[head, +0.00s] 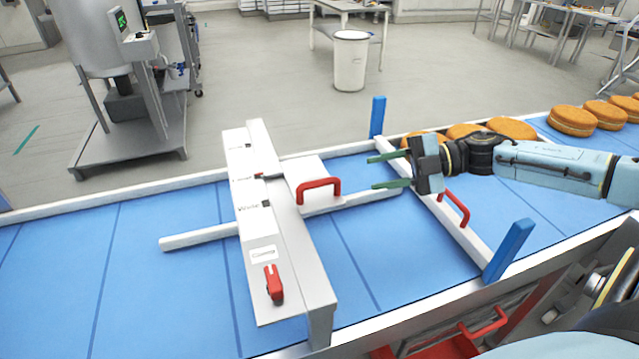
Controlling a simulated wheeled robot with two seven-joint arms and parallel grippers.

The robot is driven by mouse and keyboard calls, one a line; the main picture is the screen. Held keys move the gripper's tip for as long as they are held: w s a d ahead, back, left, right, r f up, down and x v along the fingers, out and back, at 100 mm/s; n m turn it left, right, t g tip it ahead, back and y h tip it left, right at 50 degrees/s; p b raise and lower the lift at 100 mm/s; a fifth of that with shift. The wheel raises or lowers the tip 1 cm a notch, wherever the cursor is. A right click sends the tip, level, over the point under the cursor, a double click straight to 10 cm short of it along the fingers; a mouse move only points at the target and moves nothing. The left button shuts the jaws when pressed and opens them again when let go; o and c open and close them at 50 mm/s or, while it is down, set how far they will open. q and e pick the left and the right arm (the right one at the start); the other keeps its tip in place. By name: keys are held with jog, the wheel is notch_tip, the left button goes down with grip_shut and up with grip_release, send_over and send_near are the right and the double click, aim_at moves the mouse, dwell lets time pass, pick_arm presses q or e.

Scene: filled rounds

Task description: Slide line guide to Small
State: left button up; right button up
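The line guide is a white bridge (288,240) across the blue belt, with a sliding white block (303,172) that carries a red handle (318,188) and a bar (355,200). Labels run along the bridge; one near the front appears to read Wide (252,208), the others are too small to read surely. A dark pointer (268,176) from the block sits at the middle label. A red clamp lever (273,284) stands at the bridge's front end. My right gripper (376,172) is open and empty, its green fingers pointing left, right of the red handle and apart from it. My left gripper is out of view.
A white gate bar (470,244) with a red handle (455,207) and blue end posts (508,250) crosses the belt under my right arm. Several brown filled rounds (572,120) wait right of it. The blue belt (110,270) left of the bridge is clear.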

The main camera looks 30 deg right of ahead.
aim_at(327, 182)
jog(key=x, duration=1.1)
jog(key=shift+p, duration=0.35)
jog(key=shift+x, duration=0.85)
jog(key=shift+c, duration=0.2)
jog(key=shift+d, duration=0.1)
grip_shut()
